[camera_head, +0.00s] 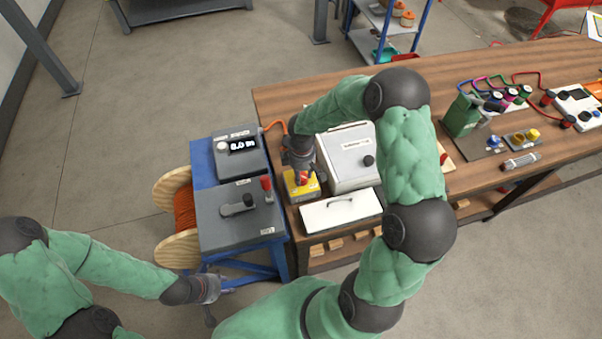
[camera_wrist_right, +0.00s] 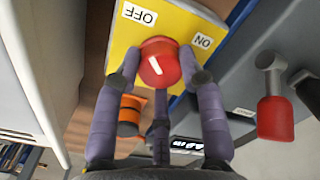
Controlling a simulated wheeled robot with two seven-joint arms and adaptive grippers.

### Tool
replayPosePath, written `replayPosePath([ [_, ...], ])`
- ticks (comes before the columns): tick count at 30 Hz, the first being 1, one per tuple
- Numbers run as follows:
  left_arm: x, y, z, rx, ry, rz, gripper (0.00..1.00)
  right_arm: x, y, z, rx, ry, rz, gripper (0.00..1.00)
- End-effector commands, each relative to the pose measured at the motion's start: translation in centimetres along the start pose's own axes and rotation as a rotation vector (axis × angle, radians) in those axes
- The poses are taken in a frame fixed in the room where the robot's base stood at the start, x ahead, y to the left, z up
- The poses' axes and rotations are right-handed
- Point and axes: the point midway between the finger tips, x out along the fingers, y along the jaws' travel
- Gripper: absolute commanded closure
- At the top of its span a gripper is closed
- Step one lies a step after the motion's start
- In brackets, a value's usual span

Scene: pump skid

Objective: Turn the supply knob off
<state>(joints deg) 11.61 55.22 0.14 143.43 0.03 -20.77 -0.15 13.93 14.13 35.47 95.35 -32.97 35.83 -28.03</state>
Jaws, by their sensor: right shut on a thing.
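The red supply knob (camera_wrist_right: 161,62) sits on a yellow box (camera_wrist_right: 117,48) and carries a short white line. The box has an OFF label (camera_wrist_right: 138,14) and an ON label (camera_wrist_right: 202,41), both upside down in the wrist view. The white line slants from upper left to lower right in that view. My right gripper (camera_wrist_right: 160,72) is shut on the knob, with fingers on both sides of it. In the head view the yellow box (camera_head: 292,192) is at the table's left end, partly under my right gripper (camera_head: 303,173). My left gripper (camera_head: 210,298) hangs low, away from the box.
A grey unit with a black lever and a red-handled lever (camera_head: 266,187) stands left of the box on a blue stand (camera_head: 272,255). A grey-white case (camera_head: 350,170) and a white lidded box (camera_head: 325,216) are close on the right. An orange cable reel (camera_head: 184,212) is farther left.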

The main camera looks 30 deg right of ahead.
Motion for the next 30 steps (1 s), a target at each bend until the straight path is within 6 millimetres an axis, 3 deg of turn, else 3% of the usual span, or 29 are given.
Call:
replayPosePath([
  [3,0.0,0.0,0.0,0.000,0.000,0.000,0.60,0.4,-0.5,0.4,-0.003,-0.013,-0.012,0.92],
  [4,0.0,0.0,0.0,0.000,0.000,0.000,0.60,0.4,-0.5,0.4,-0.003,-0.013,-0.012,0.51],
  [6,0.0,0.0,0.0,0.000,0.000,0.000,0.60,0.4,-0.4,0.4,-0.002,-0.012,-0.011,0.36],
  [19,0.0,0.0,0.0,0.000,0.000,0.000,0.60,-0.6,0.0,0.1,0.000,-0.003,0.000,0.36],
  [23,0.0,0.0,0.0,0.000,0.000,0.000,0.60,-2.4,0.0,0.1,0.000,-0.002,0.000,0.36],
  [30,0.0,0.0,0.0,0.000,0.000,0.000,0.60,-7.2,0.0,0.1,0.001,-0.002,0.000,0.36],
])
